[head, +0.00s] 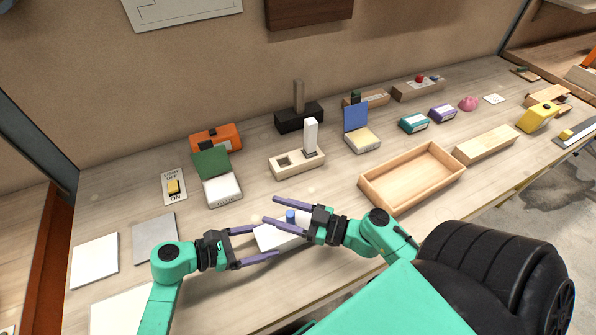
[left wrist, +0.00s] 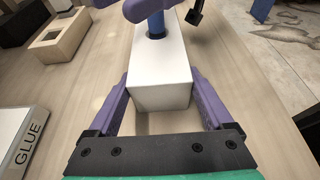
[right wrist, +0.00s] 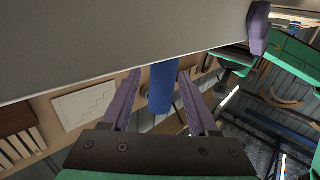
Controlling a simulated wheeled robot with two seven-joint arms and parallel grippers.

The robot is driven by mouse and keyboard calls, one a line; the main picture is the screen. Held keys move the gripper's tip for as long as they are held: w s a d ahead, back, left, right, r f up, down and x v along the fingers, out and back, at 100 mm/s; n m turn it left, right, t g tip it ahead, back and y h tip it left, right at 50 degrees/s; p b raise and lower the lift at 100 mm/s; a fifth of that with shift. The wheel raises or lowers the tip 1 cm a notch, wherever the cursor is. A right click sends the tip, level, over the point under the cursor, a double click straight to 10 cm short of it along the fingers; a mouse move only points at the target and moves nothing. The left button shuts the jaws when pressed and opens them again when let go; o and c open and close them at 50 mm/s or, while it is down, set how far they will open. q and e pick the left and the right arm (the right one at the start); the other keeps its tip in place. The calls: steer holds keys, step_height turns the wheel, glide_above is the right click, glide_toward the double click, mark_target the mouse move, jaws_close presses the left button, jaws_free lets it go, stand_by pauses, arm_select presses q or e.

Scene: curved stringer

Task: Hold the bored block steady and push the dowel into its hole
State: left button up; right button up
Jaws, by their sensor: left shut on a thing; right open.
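The white bored block (head: 268,238) lies on the bench in front of me. My left gripper (head: 266,241) is shut on it; in the left wrist view its purple fingers press both sides of the block (left wrist: 160,85). The blue dowel (head: 290,216) stands upright at the block's far end, its lower end at the dark-rimmed hole in the left wrist view (left wrist: 156,26). How deep it sits is hidden. My right gripper (head: 270,210) is open, its fingers on either side of the dowel. The dowel shows between those fingers in the right wrist view (right wrist: 162,88).
Behind the block stand a light wooden block with a square hole and white peg (head: 296,162) and a white box with a green lid (head: 222,190). An open wooden tray (head: 412,175) lies to the right. Flat plates (head: 154,238) lie to the left.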

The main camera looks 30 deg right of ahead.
steer(key=v, duration=1.2)
arm_select(q)
steer(key=o, duration=1.5)
steer(key=shift+v, duration=2.55)
steer(key=v, duration=1.2)
